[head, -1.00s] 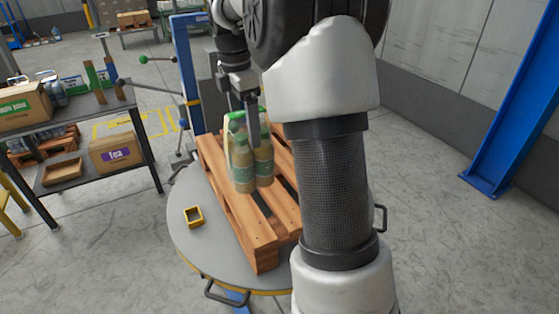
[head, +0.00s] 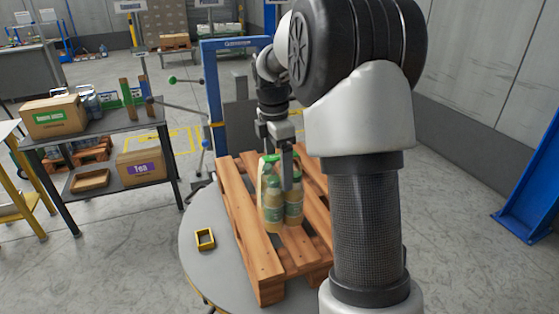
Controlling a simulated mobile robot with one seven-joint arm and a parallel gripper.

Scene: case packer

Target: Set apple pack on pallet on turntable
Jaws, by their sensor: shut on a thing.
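The apple pack (head: 273,208) is a cluster of pale tan bottles with green labels and a green-and-white top. My gripper (head: 287,175) is shut on it from above. The pack is upright over the middle of the wooden pallet (head: 262,267); I cannot tell whether its base touches the slats. The pallet lies on the round grey turntable (head: 203,270). My arm hides the right side of the pallet and turntable.
A dark shelf table (head: 110,135) at left holds boxes, bottles and a wooden tray. A blue post frame (head: 212,85) stands behind the turntable. A blue column (head: 533,195) is at right.

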